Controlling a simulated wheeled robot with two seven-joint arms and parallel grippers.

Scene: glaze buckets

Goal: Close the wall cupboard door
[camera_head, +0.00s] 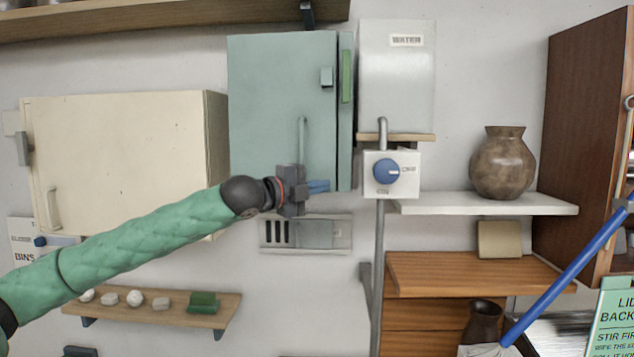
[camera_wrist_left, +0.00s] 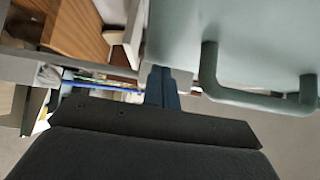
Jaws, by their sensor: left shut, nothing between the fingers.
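The teal wall cupboard hangs in the upper middle of the head view, with its door (camera_head: 270,100) facing me. A grey bar handle (camera_head: 302,130) is on the door's right part. A narrow teal strip (camera_head: 346,150) shows past the door's right edge; I cannot tell how far the door stands open. My left gripper (camera_head: 318,186) is shut and empty at the door's lower right, below the handle. In the left wrist view, its blue fingers (camera_wrist_left: 162,88) are beside the door (camera_wrist_left: 235,40) and handle (camera_wrist_left: 255,95); contact is unclear.
A cream cupboard (camera_head: 115,140) is left of the teal one. A grey water box (camera_head: 397,80) and a switch box with a blue knob (camera_head: 386,172) are close on the right. A vent plate (camera_head: 320,234) is below. A vase (camera_head: 503,165) stands on a white shelf (camera_head: 480,205).

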